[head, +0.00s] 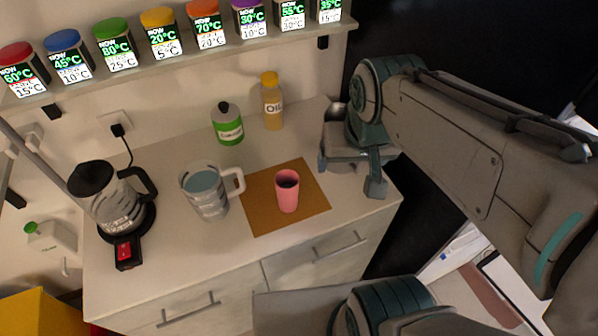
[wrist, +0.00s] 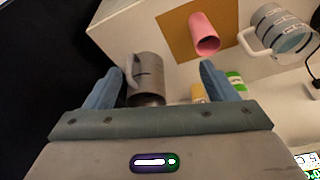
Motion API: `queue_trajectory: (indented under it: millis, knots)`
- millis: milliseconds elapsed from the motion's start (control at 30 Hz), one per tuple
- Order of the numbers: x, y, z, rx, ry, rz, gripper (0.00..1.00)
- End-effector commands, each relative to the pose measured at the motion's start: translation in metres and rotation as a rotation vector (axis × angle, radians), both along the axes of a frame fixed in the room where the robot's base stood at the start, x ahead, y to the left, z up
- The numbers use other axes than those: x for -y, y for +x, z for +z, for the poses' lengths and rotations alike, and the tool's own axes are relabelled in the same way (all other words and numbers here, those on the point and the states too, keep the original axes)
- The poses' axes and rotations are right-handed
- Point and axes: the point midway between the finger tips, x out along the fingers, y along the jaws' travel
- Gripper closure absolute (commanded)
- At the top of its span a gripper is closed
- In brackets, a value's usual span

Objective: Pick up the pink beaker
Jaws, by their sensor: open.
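The pink beaker (head: 287,194) stands upright on a brown mat (head: 258,218) near the front of the white counter. It also shows in the wrist view (wrist: 205,38), at the top right of centre, beyond and to the right of the fingers. My gripper (head: 350,174) is open and empty, to the right of the beaker and apart from it, above the right end of the counter. In the wrist view a grey metal mug (wrist: 149,72) shows between the spread fingers (wrist: 160,76), beyond them. In the head view my gripper partly hides this mug.
A measuring jug (head: 207,195) with its handle toward the mat stands left of the beaker. A kettle (head: 112,203) is at the far left. A green bottle (head: 228,125) and an oil bottle (head: 272,102) stand behind. Spice dispensers line a shelf (head: 200,55) above.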

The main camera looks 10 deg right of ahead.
Motion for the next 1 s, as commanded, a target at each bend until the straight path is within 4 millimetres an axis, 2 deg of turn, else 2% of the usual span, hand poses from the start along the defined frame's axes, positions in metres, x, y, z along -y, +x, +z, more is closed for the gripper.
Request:
queue_trajectory:
  millis: [33, 300, 533, 767, 1000]
  knots:
    - [-0.009, 0.011, -0.009, -0.023, 0.010, -0.023, 0.21]
    - [-0.060, 0.070, -0.044, -0.127, 0.034, -0.276, 0.21]
    - [-0.101, 0.097, -0.068, -0.153, 0.020, -0.418, 0.21]
    - [-0.110, 0.103, -0.089, -0.160, 0.013, -0.454, 0.21]
    - [-0.107, 0.108, -0.135, -0.160, 0.013, -0.452, 0.21]
